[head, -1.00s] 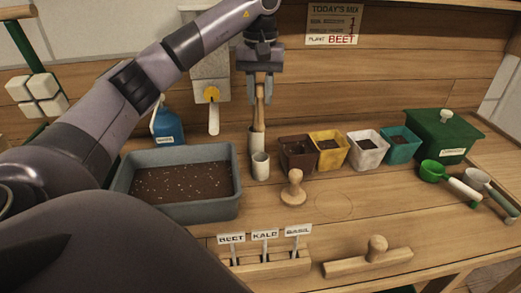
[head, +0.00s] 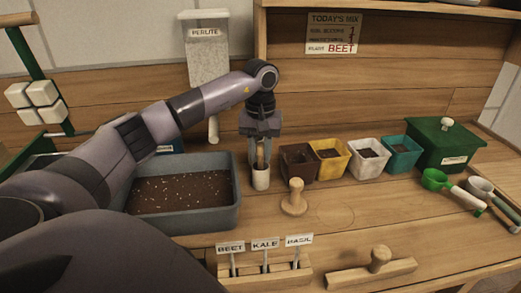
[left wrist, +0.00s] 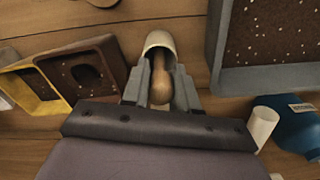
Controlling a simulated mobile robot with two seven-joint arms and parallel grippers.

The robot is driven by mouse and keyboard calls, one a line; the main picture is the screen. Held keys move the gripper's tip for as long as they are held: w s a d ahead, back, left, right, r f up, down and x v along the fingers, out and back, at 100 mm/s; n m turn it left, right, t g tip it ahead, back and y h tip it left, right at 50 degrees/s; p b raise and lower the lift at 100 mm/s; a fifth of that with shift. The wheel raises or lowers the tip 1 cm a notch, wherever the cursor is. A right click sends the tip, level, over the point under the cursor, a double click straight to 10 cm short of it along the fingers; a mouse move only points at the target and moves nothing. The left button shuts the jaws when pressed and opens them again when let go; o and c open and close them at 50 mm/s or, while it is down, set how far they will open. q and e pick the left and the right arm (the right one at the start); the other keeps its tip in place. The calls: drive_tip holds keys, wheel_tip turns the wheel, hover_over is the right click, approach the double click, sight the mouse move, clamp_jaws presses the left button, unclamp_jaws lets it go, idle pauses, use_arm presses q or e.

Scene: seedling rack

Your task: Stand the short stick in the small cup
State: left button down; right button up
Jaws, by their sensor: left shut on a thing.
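My left gripper (head: 261,146) points down and is shut on a short wooden stick (head: 261,157), held upright. The stick's lower end meets the mouth of a small white cup (head: 261,180) and appears to be inside it. In the left wrist view the stick's rounded end (left wrist: 160,88) sits between the fingers, and its far end runs into the cup's opening (left wrist: 160,41). Whether it touches the cup's bottom is hidden. My right gripper is not in view.
The grey soil tray (head: 185,214) is close left of the small cup. A brown pot (head: 299,172) is close right, then yellow, white and teal pots. A wooden stamper (head: 294,199) stands in front.

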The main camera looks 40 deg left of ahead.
use_arm(q)
drive_tip(key=shift+f, duration=0.2)
drive_tip(key=c, duration=0.9)
unclamp_jaws()
drive_tip(key=shift+o, duration=0.2)
drive_tip(key=shift+r, duration=0.2)
wheel_tip(320, 180, up, 12)
drive_tip(key=shift+r+p, duration=0.1)
drive_tip(key=shift+p, duration=0.2)
